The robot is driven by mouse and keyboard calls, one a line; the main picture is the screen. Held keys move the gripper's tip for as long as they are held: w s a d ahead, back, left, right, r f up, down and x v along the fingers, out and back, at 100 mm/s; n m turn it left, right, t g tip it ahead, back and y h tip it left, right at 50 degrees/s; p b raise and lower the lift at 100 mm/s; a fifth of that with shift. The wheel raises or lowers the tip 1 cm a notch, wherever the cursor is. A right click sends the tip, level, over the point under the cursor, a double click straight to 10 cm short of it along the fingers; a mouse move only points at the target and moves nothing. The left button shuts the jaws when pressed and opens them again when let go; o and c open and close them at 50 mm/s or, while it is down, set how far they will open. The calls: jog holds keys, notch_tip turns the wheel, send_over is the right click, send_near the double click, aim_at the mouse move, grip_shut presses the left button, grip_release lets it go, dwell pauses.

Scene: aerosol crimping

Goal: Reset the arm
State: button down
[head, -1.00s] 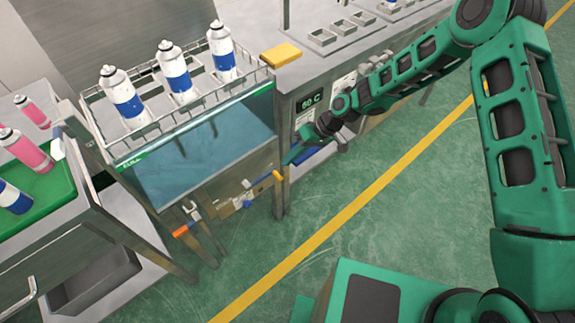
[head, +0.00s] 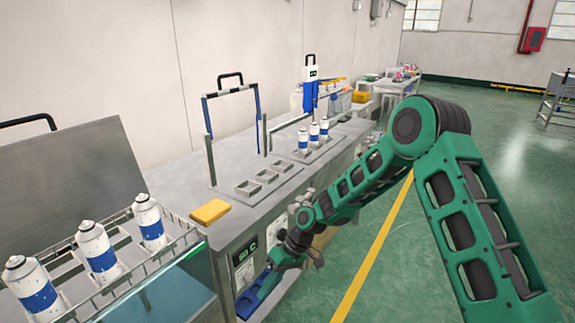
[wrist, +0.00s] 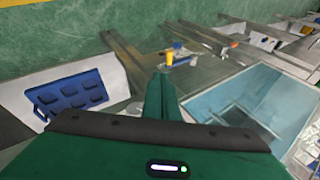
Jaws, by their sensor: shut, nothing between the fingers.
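My green arm comes down from the right in the head view, bent at the elbow, with its wrist low in front of the machine bench. In the wrist view my gripper (wrist: 161,82) has its two green fingers together, with nothing between them. It points down along the front of the bench, beside the water tank (wrist: 245,105). In the head view the fingertips are hard to make out against a blue part (head: 260,293) near the temperature display (head: 245,254).
White-and-blue cans (head: 93,246) stand in a wire rack over the tank at left. A yellow block (head: 210,212) lies on the bench (head: 240,205). More cans (head: 314,132) stand further along. The green floor (head: 410,270) at right is open, with a yellow line.

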jog(key=s+d+r+m+t+h, duration=0.1)
jog(key=d+r+m+h, duration=0.1)
jog(key=d+r, duration=0.65)
jog(key=s+d+r+m+t+h, duration=0.15)
jog(key=d+r, duration=0.25)
jog(key=d, duration=0.9)
jog(key=s+d+r+m+h, duration=0.1)
jog(key=d+r+m, duration=0.2)
jog(key=d+r, duration=0.55)
jog(key=s+d+r+m+h, duration=0.1)
jog(key=s+d+r+m, duration=0.1)
jog(key=s+d, duration=0.45)
jog(key=s+d+r+m+h, duration=0.1)
jog(key=s+d+r+m, duration=0.15)
jog(key=s+d, duration=0.45)
jog(key=s+d+m, duration=0.4)
jog(key=s, duration=0.8)
jog(key=shift+s+d+r+t, duration=0.15)
jog(key=shift+d+r+t, duration=0.2)
jog(key=shift+d+r, duration=0.1)
jog(key=shift+y, duration=0.25)
